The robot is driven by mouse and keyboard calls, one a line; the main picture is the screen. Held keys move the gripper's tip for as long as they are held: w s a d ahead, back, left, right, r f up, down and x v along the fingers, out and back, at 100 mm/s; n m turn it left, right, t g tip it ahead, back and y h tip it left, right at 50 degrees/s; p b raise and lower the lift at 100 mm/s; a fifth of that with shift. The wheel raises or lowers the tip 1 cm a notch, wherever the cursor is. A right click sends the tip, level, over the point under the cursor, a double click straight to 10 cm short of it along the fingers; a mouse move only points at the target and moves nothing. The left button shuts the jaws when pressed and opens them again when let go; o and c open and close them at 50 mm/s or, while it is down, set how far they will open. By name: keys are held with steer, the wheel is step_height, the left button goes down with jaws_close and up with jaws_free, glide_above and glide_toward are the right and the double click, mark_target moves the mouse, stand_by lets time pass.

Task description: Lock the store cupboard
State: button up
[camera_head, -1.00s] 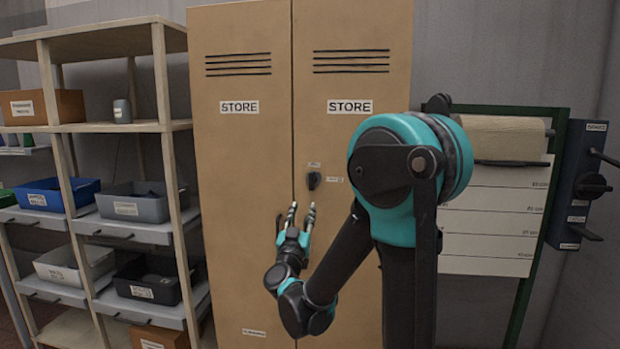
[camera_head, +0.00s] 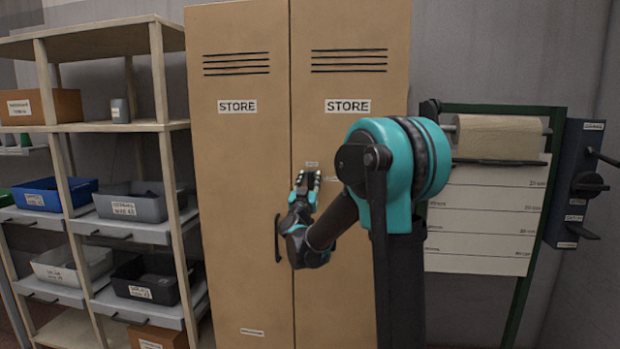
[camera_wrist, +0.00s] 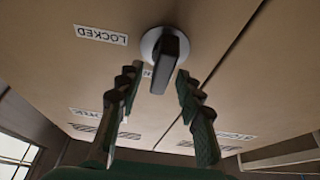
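The tan store cupboard (camera_head: 240,200) stands in the middle of the head view, both doors shut, each with a STORE label. Its dark lock knob (camera_wrist: 168,60) sits on a round silver plate in the wrist view, close to the seam between the doors. A LOCKED label (camera_wrist: 100,35) is beside the knob; another small label is partly hidden behind it. The knob's grip is in line with the fingers, not turned to the LOCKED label. My gripper (camera_head: 308,180) is open, its fingertips on either side of the knob; contact cannot be seen. In the head view my gripper hides the knob.
A door handle (camera_head: 278,238) is on the left door. A shelf rack (camera_head: 160,80) with several bins stands to the left. A paper roll (camera_head: 500,136) on a green-framed stand and a dark wall box (camera_head: 575,185) with levers are to the right.

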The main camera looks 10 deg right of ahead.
steer(key=shift+w+d+r, duration=0.15)
steer(key=shift+w+r, duration=0.05)
steer(key=shift+w, duration=0.25)
jaws_close()
